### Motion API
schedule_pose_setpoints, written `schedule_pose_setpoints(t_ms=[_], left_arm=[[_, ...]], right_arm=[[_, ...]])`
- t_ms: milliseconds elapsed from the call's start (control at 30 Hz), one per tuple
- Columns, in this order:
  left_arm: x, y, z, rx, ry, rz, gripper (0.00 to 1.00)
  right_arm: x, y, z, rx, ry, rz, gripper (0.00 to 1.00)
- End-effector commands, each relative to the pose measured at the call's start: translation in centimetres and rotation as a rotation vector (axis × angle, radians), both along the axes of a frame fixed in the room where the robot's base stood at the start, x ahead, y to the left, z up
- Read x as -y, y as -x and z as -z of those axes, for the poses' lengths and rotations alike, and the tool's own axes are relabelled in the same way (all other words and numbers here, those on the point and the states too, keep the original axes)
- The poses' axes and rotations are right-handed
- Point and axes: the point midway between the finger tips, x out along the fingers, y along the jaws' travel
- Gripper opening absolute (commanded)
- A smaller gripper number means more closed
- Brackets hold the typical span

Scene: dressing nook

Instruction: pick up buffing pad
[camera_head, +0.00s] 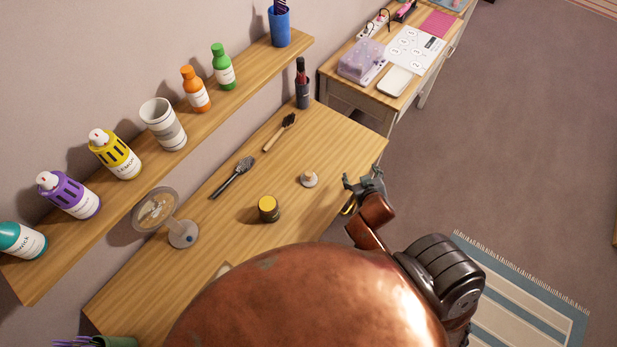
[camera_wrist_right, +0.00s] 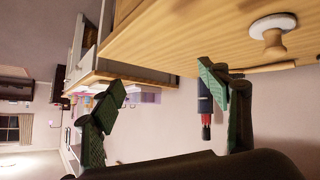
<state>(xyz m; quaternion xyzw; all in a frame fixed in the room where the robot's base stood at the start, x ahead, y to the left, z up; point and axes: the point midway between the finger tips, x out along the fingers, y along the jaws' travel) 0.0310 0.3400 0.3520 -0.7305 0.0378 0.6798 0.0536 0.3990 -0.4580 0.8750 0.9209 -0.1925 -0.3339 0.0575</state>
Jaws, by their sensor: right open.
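The buffing pad (camera_head: 309,179) looks like a small pale disc with a wooden knob. It rests on the wooden table near its right edge. My right gripper (camera_head: 360,184) is just right of it, at the table's edge, open and apart from it. In the right wrist view the pad (camera_wrist_right: 273,28) is at the upper right, beyond the right finger. The open right gripper (camera_wrist_right: 162,82) has nothing between its green-padded fingers there. My left gripper does not show in either view.
A shelf (camera_head: 237,101) with several bottles runs along the wall. A desk (camera_head: 345,88) stands beyond.

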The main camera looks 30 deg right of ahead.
Motion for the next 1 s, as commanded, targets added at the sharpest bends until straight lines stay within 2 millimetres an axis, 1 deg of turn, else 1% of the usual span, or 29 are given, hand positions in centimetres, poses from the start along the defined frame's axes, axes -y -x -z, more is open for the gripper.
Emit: schedule_pose_setpoints(t_ms=[33, 67, 133, 167, 200, 267, 300, 367, 400, 467, 500, 567, 600, 633, 667, 700, 733, 767, 800, 867, 900, 967, 1000], left_arm=[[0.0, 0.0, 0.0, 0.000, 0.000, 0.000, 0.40], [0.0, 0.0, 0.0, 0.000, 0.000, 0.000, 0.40], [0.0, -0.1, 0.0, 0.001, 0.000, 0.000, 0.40], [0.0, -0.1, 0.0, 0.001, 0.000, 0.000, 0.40], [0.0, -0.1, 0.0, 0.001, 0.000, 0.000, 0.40], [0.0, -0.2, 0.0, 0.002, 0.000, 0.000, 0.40], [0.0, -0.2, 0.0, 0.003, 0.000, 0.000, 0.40], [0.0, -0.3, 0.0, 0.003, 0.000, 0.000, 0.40], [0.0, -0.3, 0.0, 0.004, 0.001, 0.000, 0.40], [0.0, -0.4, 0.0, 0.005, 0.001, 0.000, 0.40], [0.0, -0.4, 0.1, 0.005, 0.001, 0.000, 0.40], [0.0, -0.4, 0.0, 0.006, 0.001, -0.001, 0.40], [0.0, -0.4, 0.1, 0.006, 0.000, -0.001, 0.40], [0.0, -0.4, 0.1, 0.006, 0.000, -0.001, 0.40], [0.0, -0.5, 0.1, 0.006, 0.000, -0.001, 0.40], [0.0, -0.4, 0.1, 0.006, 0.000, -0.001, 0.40], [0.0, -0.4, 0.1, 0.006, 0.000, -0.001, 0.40], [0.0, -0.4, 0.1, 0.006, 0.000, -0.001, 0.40], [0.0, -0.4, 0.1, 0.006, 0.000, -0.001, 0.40], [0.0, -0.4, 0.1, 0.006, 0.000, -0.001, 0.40], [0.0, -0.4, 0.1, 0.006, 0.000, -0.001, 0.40], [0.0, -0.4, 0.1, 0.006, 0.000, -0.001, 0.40], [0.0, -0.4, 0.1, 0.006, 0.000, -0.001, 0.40]], right_arm=[[0.7, -1.7, -2.0, 0.078, 0.030, 0.001, 0.69], [1.0, -2.6, -3.3, 0.130, 0.047, -0.002, 0.69], [1.5, -5.1, -6.9, 0.265, 0.088, -0.020, 0.69], [1.4, -6.2, -8.7, 0.329, 0.108, -0.036, 0.69], [1.1, -7.7, -11.2, 0.418, 0.131, -0.070, 0.69], [-0.2, -9.8, -15.2, 0.553, 0.164, -0.145, 0.69], [-1.6, -11.1, -17.7, 0.636, 0.179, -0.214, 0.69], [-4.3, -12.7, -20.7, 0.734, 0.195, -0.333, 0.69], [-6.4, -13.5, -22.1, 0.781, 0.199, -0.423, 0.69], [-9.8, -14.4, -23.3, 0.821, 0.195, -0.568, 0.69], [-12.0, -14.8, -23.5, 0.826, 0.189, -0.667, 0.69], [-15.2, -15.2, -22.8, 0.799, 0.172, -0.817, 0.69], [-17.0, -15.3, -21.7, 0.758, 0.154, -0.911, 0.69], [-18.2, -15.4, -20.6, 0.715, 0.141, -0.977, 0.69], [-19.1, -15.4, -19.3, 0.664, 0.125, -1.037, 0.69], [-20.1, -15.3, -17.3, 0.581, 0.102, -1.109, 0.69], [-20.5, -15.2, -15.6, 0.509, 0.082, -1.154, 0.69], [-20.6, -15.0, -13.9, 0.432, 0.062, -1.189, 0.69], [-20.4, -14.7, -11.5, 0.323, 0.037, -1.221, 0.69], [-19.5, -14.1, -8.2, 0.158, -0.004, -1.241, 0.69], [-18.5, -13.7, -6.3, 0.052, -0.028, -1.236, 0.69], [-16.8, -12.8, -3.8, -0.094, -0.061, -1.211, 0.69], [-15.6, -12.3, -2.5, -0.178, -0.080, -1.186, 0.69]])
